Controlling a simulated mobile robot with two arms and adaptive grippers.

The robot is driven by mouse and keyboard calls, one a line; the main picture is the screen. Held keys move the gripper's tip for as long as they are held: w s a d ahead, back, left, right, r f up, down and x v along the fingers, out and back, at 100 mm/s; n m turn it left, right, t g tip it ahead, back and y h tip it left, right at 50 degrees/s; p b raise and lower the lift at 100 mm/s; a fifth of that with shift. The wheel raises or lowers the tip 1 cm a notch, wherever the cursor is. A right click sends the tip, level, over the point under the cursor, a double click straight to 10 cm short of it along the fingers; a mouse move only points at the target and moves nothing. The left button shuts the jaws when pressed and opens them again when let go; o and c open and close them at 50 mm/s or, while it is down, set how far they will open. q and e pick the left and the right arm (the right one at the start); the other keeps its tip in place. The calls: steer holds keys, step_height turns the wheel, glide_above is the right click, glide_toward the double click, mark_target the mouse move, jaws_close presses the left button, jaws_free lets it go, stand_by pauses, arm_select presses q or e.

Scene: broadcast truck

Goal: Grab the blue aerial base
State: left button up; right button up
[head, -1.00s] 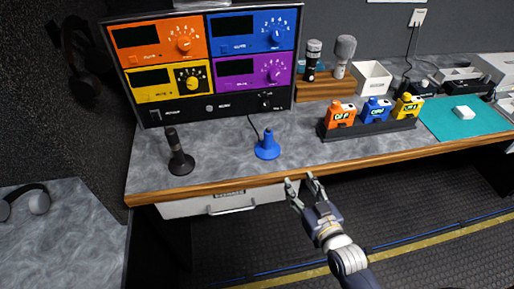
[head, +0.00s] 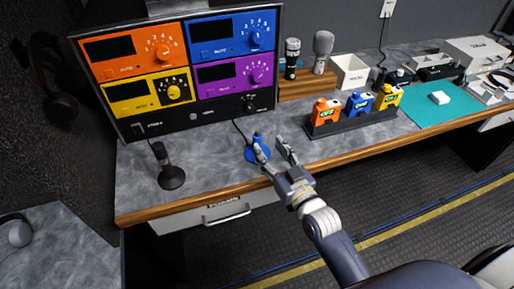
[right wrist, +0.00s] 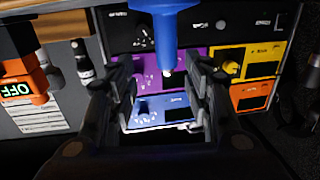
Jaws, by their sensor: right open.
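The blue aerial base (head: 252,156) stands upright on the grey desk near its front edge, below the coloured instrument panel. A black cable runs from it toward the panel. My right gripper (head: 274,147) is open and empty, its fingers reaching over the desk edge at the blue base and partly covering it in the head view. In the right wrist view the blue aerial base (right wrist: 167,25) hangs in from the top, between and beyond the open fingers of the right gripper (right wrist: 160,85). I cannot tell whether a finger touches it. My left gripper is not in view.
A black aerial base (head: 170,174) stands to the left on the desk. The instrument panel (head: 190,120) rises behind. Orange, blue and yellow packs sit in a black rack (head: 352,124) to the right. A drawer handle (head: 226,215) sticks out below the desk edge.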

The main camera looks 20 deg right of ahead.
mark_target(260, 141)
steer(key=shift+w+a, duration=0.2)
steer(key=shift+w, duration=0.5)
steer(key=shift+w+a, duration=0.15)
steer(key=shift+w, duration=0.15)
steer(key=w, duration=0.2)
steer(key=w+a+p, duration=0.1)
steer(key=w, duration=0.1)
steer(key=shift+a+f, duration=0.1)
steer(key=shift+f, duration=0.1)
steer(key=shift+w+f, duration=0.1)
steer(key=shift+w, duration=0.1)
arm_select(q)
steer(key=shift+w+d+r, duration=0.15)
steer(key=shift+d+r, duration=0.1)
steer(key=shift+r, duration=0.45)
arm_select(e)
steer(key=shift+c, duration=0.6)
steer(key=c, duration=0.9)
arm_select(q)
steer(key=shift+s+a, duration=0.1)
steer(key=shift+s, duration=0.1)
arm_select(e)
jaws_close()
